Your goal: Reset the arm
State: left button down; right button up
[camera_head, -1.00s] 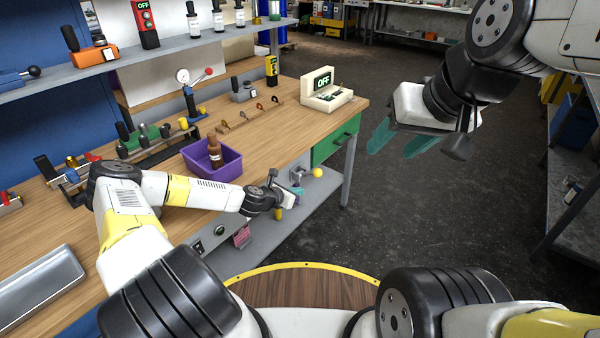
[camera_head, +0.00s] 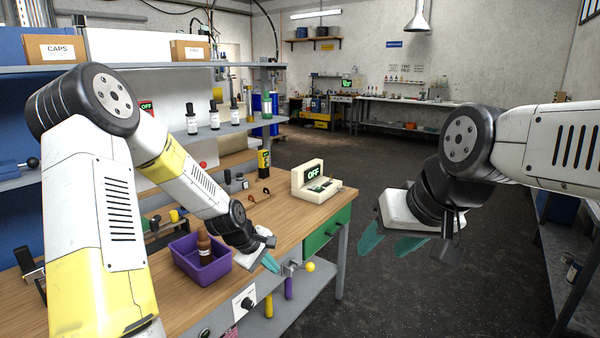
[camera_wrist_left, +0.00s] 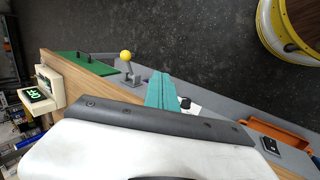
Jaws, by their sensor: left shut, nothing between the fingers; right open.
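My left arm comes in from the left in the head view and reaches over the workbench (camera_head: 270,220). Its left gripper (camera_head: 270,263) is by the bench's front edge, right of the purple bin, with its teal fingers together and empty. In the left wrist view the teal fingers (camera_wrist_left: 160,92) lie side by side near the bench edge. My right gripper (camera_head: 388,242) hangs over the open floor at the right, its teal fingers apart and empty.
The purple bin (camera_head: 188,262) holds a brown bottle (camera_head: 204,246). A lever with a yellow knob (camera_head: 309,267) is at the bench's front edge, beside my left gripper. A box reading OFF (camera_head: 318,183) stands at the bench's far corner. Dark floor (camera_head: 385,170) is clear beyond.

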pick_arm(q)
jog(key=s+a+r+m+t+y, duration=0.1)
jog(key=s+a+r+m, duration=0.1)
jog(key=s+r+m, duration=0.5)
jog(key=s+a+r+y, duration=0.25)
jog(key=s+r, duration=0.35)
jog(key=r, duration=0.6)
jog(key=s+a+r+m+h, duration=0.1)
jog(key=s+r+m, duration=0.3)
jog(key=s, duration=0.8)
notch_tip(320, 180, up, 2)
jog(key=shift+s+a+r+t, duration=0.1)
jog(key=shift+s+a+t, duration=0.2)
jog(key=shift+t, duration=0.1)
pick_arm(e)
jog(key=shift+o, duration=0.2)
